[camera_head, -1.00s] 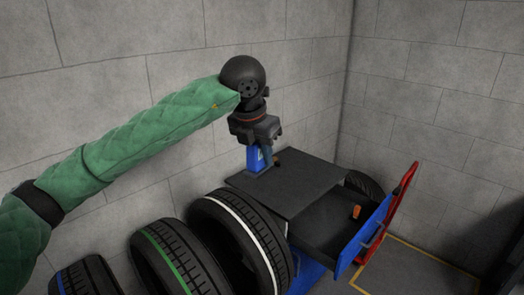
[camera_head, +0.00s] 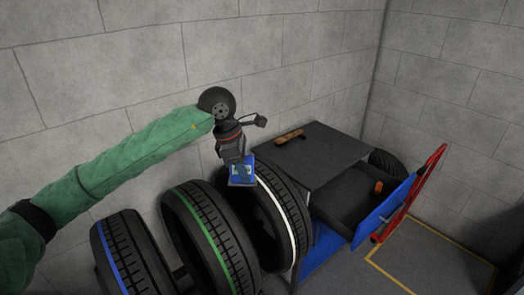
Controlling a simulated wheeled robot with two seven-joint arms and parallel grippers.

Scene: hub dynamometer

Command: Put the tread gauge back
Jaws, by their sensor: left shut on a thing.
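My left gripper (camera_head: 239,162) is shut on a small blue thing with a pale, screen-like patch, which I take to be the tread gauge (camera_head: 243,174). It is held in the air, in front of the white-striped tyre in the view and left of the dark cabinet top (camera_head: 325,150). The gripper's fingers hide part of it. An open drawer (camera_head: 345,196) with a blue front (camera_head: 382,214) sticks out below the top. A small orange thing (camera_head: 378,187) shows in the drawer. My right gripper is not in view.
A brown, brush-like thing (camera_head: 290,136) lies on the cabinet top. Tyres with a blue stripe (camera_head: 132,255), a green stripe (camera_head: 212,240) and a white stripe (camera_head: 285,215) stand in a row at the front. A red frame (camera_head: 412,195) stands at the right. Grey walls close the back.

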